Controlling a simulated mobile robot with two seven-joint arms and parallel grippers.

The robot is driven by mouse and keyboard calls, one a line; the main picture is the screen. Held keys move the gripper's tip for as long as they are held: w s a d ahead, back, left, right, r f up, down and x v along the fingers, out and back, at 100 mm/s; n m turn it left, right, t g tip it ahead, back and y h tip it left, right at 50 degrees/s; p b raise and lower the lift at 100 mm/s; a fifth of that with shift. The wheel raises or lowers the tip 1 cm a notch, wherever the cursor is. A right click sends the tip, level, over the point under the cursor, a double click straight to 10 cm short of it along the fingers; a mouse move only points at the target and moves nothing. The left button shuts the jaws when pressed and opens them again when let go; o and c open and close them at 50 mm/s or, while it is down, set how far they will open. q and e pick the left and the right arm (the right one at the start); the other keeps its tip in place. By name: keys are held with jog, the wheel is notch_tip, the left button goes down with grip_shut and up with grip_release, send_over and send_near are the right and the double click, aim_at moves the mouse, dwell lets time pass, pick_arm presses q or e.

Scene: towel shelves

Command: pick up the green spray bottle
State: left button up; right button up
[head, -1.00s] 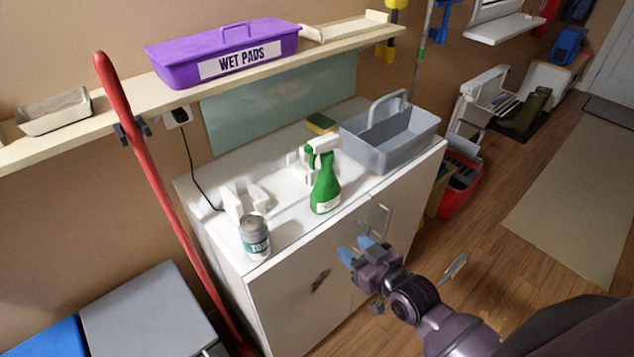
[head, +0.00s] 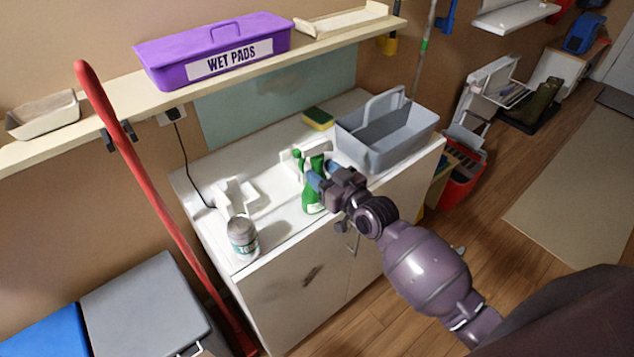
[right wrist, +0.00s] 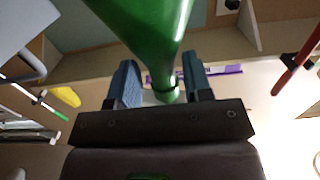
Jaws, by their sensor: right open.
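The green spray bottle (head: 311,198) stands upright on the white cabinet top, near its front edge. In the head view my right gripper (head: 323,174) is in front of its upper part and hides some of it; its spray head is hard to make out. In the right wrist view the green bottle (right wrist: 145,22) fills the upper middle. Its narrow end lies between the two blue fingers of my open right gripper (right wrist: 161,80). I see no clear contact between fingers and bottle. My left gripper is not in view.
A grey caddy (head: 408,142) stands right of the bottle, with a yellow-green sponge (head: 318,118) behind. A labelled can (head: 242,238) stands to the left on the white cabinet (head: 300,285). A purple bin (head: 165,72) sits on the wall shelf (head: 345,49). A red pole (head: 150,190) leans at left.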

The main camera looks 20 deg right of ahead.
aim_at(312, 164)
jog(key=shift+x, duration=2)
jog(key=shift+c, duration=0.2)
jog(key=shift+r, duration=0.1)
grip_shut()
jog(key=shift+r, duration=0.1)
